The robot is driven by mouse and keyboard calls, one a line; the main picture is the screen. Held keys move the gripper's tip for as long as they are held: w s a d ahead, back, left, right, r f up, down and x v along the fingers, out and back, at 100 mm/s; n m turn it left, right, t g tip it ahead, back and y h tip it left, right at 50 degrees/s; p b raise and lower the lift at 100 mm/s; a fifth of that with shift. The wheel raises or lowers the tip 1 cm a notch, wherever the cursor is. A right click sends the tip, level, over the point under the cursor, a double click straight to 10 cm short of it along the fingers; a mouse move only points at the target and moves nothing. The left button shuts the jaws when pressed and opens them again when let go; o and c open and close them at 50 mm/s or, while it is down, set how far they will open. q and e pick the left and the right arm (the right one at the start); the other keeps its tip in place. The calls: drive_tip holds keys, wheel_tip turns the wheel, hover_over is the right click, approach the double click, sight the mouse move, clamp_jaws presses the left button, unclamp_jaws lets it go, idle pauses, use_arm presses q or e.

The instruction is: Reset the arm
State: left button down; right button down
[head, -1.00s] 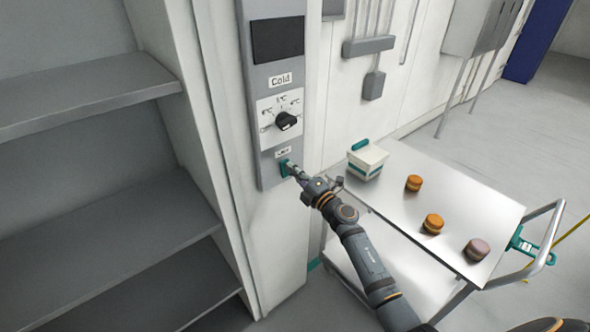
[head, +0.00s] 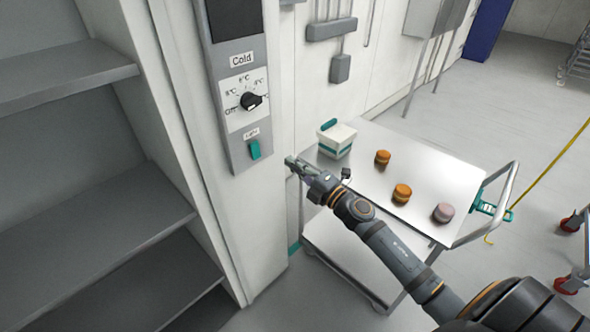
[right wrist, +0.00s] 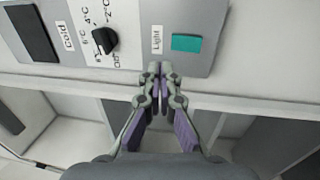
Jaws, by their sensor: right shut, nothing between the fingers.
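My right gripper (head: 291,162) is shut and empty. In the head view it hangs in front of the cabinet wall, to the right of the teal light switch (head: 254,150) and apart from it. In the right wrist view the shut fingers (right wrist: 160,72) point at the grey control panel (right wrist: 215,12), beside the "Light" label and the teal switch (right wrist: 186,43). A black dial (head: 251,101) sits above the switch under the "Cold" label. My left gripper does not show.
A metal cart (head: 345,205) stands right of the panel, under my right arm. On it are a white box with teal trim (head: 337,142), two orange filled rounds (head: 383,157) (head: 402,193) and a mauve one (head: 443,212). Empty grey shelves (head: 120,215) stand at the left. Open floor lies behind the cart.

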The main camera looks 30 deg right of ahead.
drive_tip(key=s+d+f+m+g+h, duration=0.1)
drive_tip(key=d+f+m+h, duration=0.25)
drive_tip(key=f, duration=0.55)
drive_tip(key=s+d+f+m+g+h, duration=0.15)
drive_tip(key=d+f+m, duration=0.3)
drive_tip(key=f, duration=0.55)
drive_tip(key=s+d+f+m+g+h, duration=0.25)
drive_tip(key=s+f, duration=0.25)
drive_tip(key=f, duration=0.5)
drive_tip(key=s+d+f+m+g+h, duration=0.15)
drive_tip(key=s+f+m, duration=0.3)
drive_tip(key=f, duration=0.55)
drive_tip(key=s+a+f+m+g, duration=0.3)
drive_tip(key=s+f+g, duration=0.3)
drive_tip(key=s+f, duration=0.95)
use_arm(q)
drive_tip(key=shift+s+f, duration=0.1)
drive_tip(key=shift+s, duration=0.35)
use_arm(e)
drive_tip(key=s+a+f+m+g, duration=0.2)
drive_tip(key=s+a+f, duration=0.1)
drive_tip(key=s, duration=0.7)
drive_tip(key=s+a+f+m+g+y, duration=0.1)
drive_tip(key=s+a+f+g, duration=0.1)
drive_tip(key=s, duration=0.9)
drive_tip(key=shift+s+a+f+m+g, duration=0.15)
drive_tip(key=shift+a+f+m+g, duration=0.25)
drive_tip(key=shift+a+f, duration=0.45)
drive_tip(key=shift+r, duration=0.1)
